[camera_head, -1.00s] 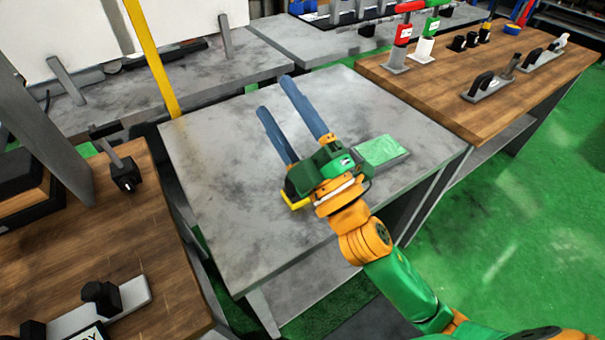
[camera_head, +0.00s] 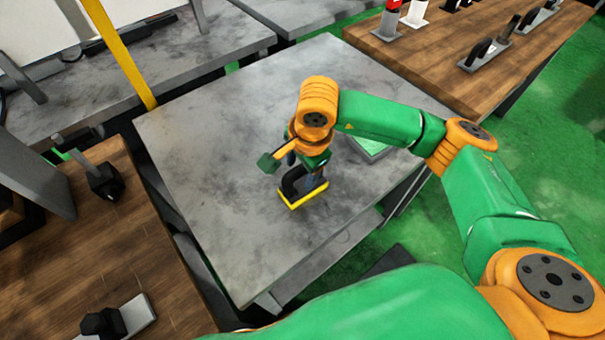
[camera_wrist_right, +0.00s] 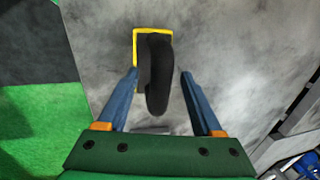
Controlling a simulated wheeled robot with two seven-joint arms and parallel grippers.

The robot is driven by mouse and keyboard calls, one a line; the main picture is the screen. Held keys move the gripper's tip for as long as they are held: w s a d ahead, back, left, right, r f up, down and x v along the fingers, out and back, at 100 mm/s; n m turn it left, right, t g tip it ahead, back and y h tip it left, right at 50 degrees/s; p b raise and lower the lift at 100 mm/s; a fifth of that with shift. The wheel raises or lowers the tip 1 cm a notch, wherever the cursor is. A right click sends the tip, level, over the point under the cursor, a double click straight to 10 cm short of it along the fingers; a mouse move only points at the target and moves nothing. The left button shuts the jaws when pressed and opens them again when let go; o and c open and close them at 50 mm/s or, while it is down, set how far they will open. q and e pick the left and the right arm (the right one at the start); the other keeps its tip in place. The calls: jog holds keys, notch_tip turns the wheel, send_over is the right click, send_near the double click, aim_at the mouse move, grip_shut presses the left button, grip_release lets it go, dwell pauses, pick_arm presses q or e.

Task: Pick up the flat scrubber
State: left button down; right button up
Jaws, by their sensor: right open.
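The flat scrubber (camera_head: 291,202) has a yellow-edged flat base and a black arched handle. It lies on the grey table (camera_head: 220,120). In the right wrist view, the scrubber's black handle (camera_wrist_right: 157,75) stands between the two blue fingers. My right gripper (camera_head: 303,172) points down at the scrubber and partly hides it in the head view. In the right wrist view the right gripper (camera_wrist_right: 160,74) is open, one finger on each side of the handle, with a visible gap on the right. My left gripper is not in view.
A green-topped block (camera_head: 371,148) lies on the table to the right, partly hidden by my right arm. A wooden table (camera_head: 440,65) with tools is at the upper right; another wooden table (camera_head: 80,230) is at the left. The table's left part is clear.

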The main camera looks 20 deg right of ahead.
jog(key=shift+w+f, duration=0.25)
jog(key=shift+f, duration=0.3)
jog(key=shift+s+r, duration=0.1)
jog(key=shift+s, duration=0.05)
grip_shut()
jog(key=shift+r, duration=0.1)
notch_tip(320, 180, up, 2)
jog(key=b, duration=0.2)
jog(key=shift+r+b, duration=0.2)
jog(key=shift+b, duration=0.1)
jog(key=s+d+r+b, duration=0.1)
jog(key=s+r+b, duration=0.1)
jog(key=s+r, duration=0.8)
jog(key=s, duration=0.4)
jog(key=shift+d+r, duration=0.15)
jog(key=shift+r, duration=0.05)
